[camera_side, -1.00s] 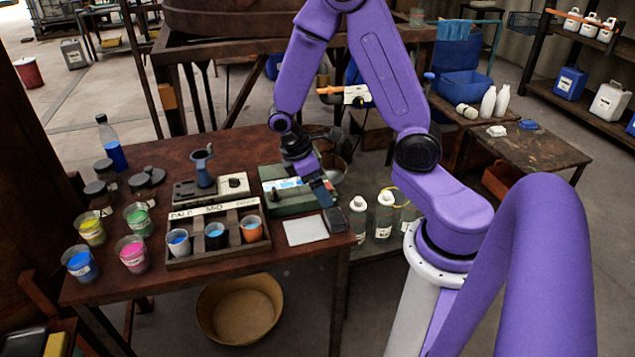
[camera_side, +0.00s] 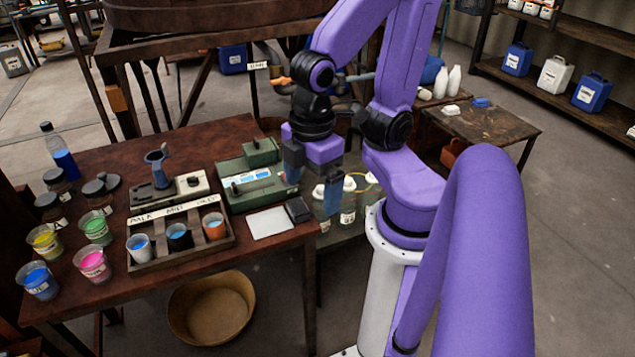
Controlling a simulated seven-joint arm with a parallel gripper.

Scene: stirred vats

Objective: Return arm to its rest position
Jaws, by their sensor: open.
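My gripper (camera_side: 313,184) is at the end of my purple arm, pointing down. It hangs beside the right edge of the brown table (camera_side: 262,310), near the green box-shaped device (camera_side: 262,192). Its two fingers are apart, and I see nothing between them. The arm is folded, with its elbow up at the top of the view. The white bottles (camera_side: 347,200) behind the gripper are partly hidden by it and the arm.
A rack (camera_side: 180,253) holds three cups on the table. Several cups of coloured liquid, such as the pink one (camera_side: 92,264), stand at the left. A white pad (camera_side: 270,222) and a dark block (camera_side: 297,209) lie near the right edge. A basket (camera_side: 211,309) sits below.

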